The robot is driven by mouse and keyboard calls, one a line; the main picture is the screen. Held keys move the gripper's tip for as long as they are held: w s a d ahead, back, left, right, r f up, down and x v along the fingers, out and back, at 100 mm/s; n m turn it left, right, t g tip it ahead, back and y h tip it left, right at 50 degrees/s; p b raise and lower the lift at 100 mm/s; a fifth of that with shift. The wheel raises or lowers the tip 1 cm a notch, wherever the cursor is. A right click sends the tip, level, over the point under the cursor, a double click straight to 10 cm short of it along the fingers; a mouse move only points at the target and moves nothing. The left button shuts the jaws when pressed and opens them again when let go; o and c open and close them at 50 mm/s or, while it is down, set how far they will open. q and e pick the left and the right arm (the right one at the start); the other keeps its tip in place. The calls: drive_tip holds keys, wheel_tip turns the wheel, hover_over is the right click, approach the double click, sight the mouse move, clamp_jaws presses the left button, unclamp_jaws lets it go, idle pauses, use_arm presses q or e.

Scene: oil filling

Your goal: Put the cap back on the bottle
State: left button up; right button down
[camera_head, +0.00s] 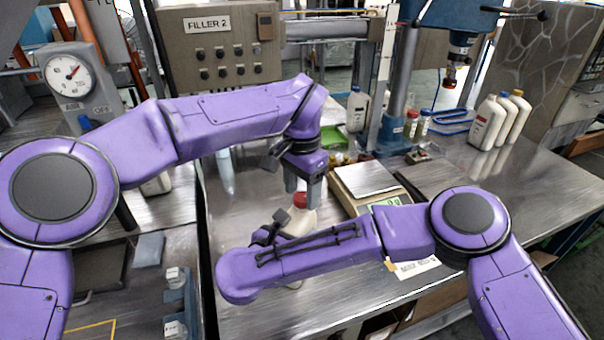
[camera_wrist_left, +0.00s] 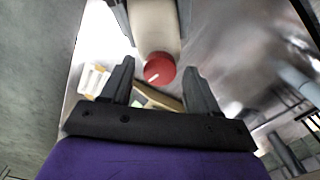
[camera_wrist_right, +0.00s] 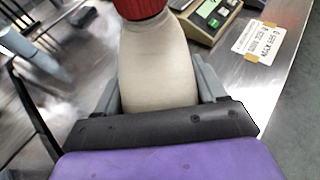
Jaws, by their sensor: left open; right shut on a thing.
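The bottle is cream-coloured (camera_head: 300,221) and stands upright or nearly so, partly hidden by my right arm in the head view. The red cap (camera_head: 300,199) sits at its top; whether it is tightened I cannot tell. My right gripper (camera_wrist_right: 158,92) is shut on the bottle (camera_wrist_right: 160,62), with a finger on each side of its body. My left gripper (camera_head: 302,193) points down over the bottle top. In the left wrist view its open fingers (camera_wrist_left: 158,72) stand either side of the red cap (camera_wrist_left: 159,68), with gaps visible.
A scale (camera_head: 366,181) stands just right of the bottle. Behind are a blue-columned machine (camera_head: 396,100) and several small bottles. White bottles (camera_head: 487,122) stand at the back right. A paper label (camera_head: 416,267) lies near the front edge. The bench right of the scale is mostly clear.

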use_arm(q)
drive_tip(key=shift+f, duration=0.35)
drive_tip(key=c, duration=1.1)
